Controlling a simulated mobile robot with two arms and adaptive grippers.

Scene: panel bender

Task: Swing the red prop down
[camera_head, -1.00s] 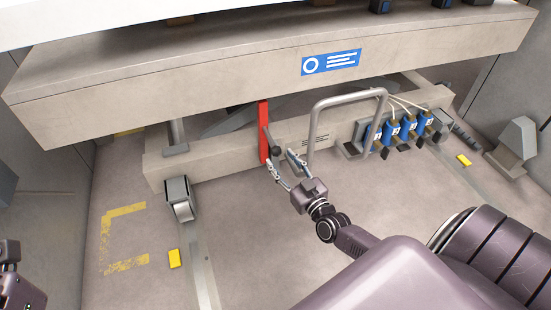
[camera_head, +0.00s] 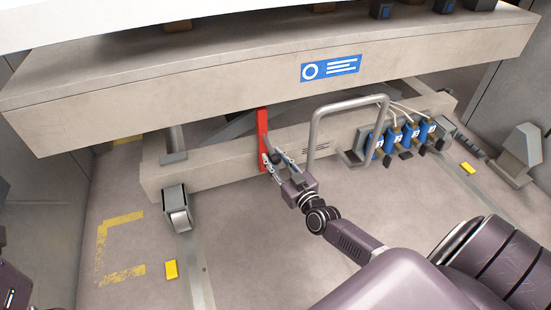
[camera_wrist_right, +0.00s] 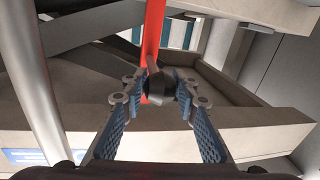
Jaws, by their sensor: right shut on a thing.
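The red prop (camera_head: 262,132) stands upright between the lower beam and the overhanging upper beam in the head view. It also shows in the wrist view as a red bar (camera_wrist_right: 154,30). A dark handle with a knob (camera_wrist_right: 156,84) sticks out from it toward me. My right gripper (camera_head: 276,158) is at this handle, its two fingers on either side of the knob and shut on it. The fingers partly hide the handle and the prop's lower part in the head view. Of my left arm only a piece shows at the lower left edge; its fingers are out of view.
A grey tubular hoop (camera_head: 312,135) rises just right of my right gripper. The upper beam (camera_head: 200,95) hangs over the prop. A caster (camera_head: 177,207) and a yellow block (camera_head: 171,269) are left. The floor between is clear.

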